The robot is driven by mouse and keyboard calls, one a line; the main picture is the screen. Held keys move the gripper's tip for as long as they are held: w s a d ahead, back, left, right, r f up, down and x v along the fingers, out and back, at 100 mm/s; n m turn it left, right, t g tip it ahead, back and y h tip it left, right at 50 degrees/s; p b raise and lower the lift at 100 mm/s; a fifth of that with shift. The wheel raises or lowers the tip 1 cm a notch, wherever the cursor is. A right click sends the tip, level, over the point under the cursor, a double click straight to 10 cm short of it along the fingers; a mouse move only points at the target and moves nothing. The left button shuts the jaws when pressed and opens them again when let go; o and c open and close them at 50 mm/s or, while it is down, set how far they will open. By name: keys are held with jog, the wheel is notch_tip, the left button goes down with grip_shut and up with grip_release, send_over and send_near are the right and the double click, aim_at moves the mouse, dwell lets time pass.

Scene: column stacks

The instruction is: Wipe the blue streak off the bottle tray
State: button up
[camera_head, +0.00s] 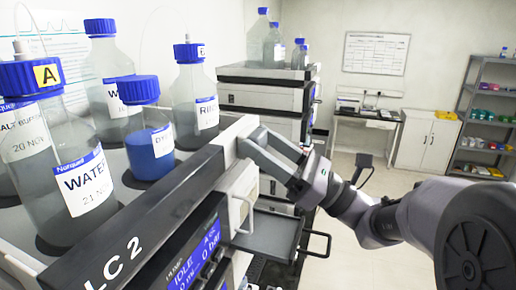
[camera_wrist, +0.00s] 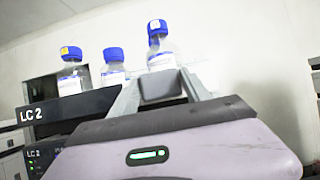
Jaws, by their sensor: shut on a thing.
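The bottle tray (camera_head: 192,163) is the pale top of the LC 2 stack, with several blue-capped bottles on it. The blue streak cannot be made out in either view. My gripper (camera_head: 248,143) is at the tray's right front corner, with its fingers reaching over the edge. In the wrist view, a dark grey block (camera_wrist: 160,86) sits between the two fingers, and the gripper is shut on it. Whether the block touches the tray cannot be told. The fingers hide part of the corner.
A labelled WATER bottle (camera_head: 80,185) and a bottle of blue liquid (camera_head: 150,143) stand near the front edge. An open drawer (camera_head: 268,236) with a handle juts out below my gripper. A second stack (camera_head: 262,97) with bottles stands behind. Open floor lies to the right.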

jog(key=shift+w+d, duration=0.25)
jog(key=shift+w, duration=0.3)
jog(key=shift+a, duration=0.15)
jog(key=shift+s+a+b, duration=0.1)
jog(key=shift+s+a, duration=0.15)
jog(key=shift+s, duration=0.4)
jog(key=shift+s+a+b, duration=0.1)
jog(key=shift+s+a, duration=0.1)
jog(key=shift+s, duration=0.5)
jog(key=shift+s+a+b, duration=0.1)
jog(key=shift+s+a, duration=0.15)
jog(key=shift+s, duration=0.4)
jog(key=d+b, duration=0.1)
jog(key=s+d+b, duration=0.1)
jog(key=d, duration=0.1)
jog(key=d+b, duration=0.1)
jog(key=d, duration=0.1)
jog(key=shift+s+d+b, duration=0.15)
jog(key=shift+s+b, duration=0.2)
jog(key=shift+s, duration=0.05)
